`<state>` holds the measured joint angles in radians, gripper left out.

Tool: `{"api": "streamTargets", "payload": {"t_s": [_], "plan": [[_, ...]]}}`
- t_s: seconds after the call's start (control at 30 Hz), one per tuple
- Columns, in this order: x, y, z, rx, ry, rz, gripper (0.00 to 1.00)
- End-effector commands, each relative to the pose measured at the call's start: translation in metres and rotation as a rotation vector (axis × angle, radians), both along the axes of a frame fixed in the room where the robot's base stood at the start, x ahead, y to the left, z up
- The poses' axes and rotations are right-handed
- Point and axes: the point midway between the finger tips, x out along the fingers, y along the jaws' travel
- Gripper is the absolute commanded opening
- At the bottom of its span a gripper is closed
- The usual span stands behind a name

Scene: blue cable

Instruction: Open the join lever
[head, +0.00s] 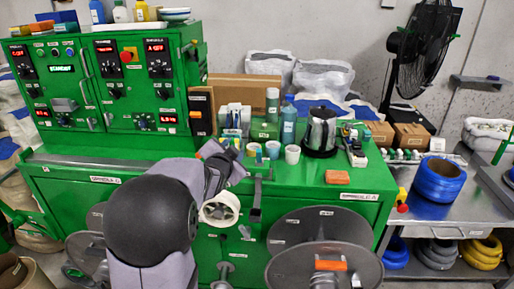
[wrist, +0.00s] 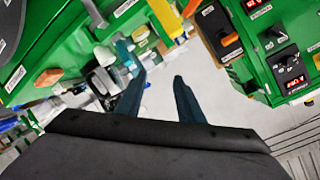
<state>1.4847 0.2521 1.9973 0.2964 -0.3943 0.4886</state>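My gripper (wrist: 159,76) shows in the wrist view as two dark blue fingers, spread apart with nothing between them. In the head view my arm reaches over the front edge of the green machine (head: 75,160), and the fingers are hard to make out. No lever can be read for certain as the join lever. A dark upright lever (head: 256,195) stands at the machine's front edge, right of my arm. In the wrist view an orange bar (wrist: 191,8) lies beyond the fingertips, and a black box with an orange handle (wrist: 229,40) is to its right. The gripper appears to touch none of these.
Cups (head: 292,154), a kettle (head: 320,130) and bottles (head: 288,124) stand on the green top behind my gripper. An orange block (head: 337,177) lies to the right. Large grey reels (head: 330,268) hang in front. A blue cable coil (head: 438,180) sits on the steel table.

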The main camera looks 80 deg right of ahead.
Motion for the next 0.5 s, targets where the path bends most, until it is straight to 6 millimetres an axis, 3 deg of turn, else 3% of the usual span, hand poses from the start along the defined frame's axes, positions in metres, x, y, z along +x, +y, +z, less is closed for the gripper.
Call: {"api": "streamTargets", "payload": {"t_s": [0.03,0.07,0.2,0.5], "plan": [[-0.035,-0.013,-0.001,-0.041,0.031,-0.051,0.34],[-0.053,-0.019,0.002,-0.069,0.051,-0.079,0.34],[-0.06,-0.045,-0.034,-0.129,0.293,-0.006,0.34],[-0.07,-0.076,-0.079,-0.246,0.654,0.109,0.34]]}}
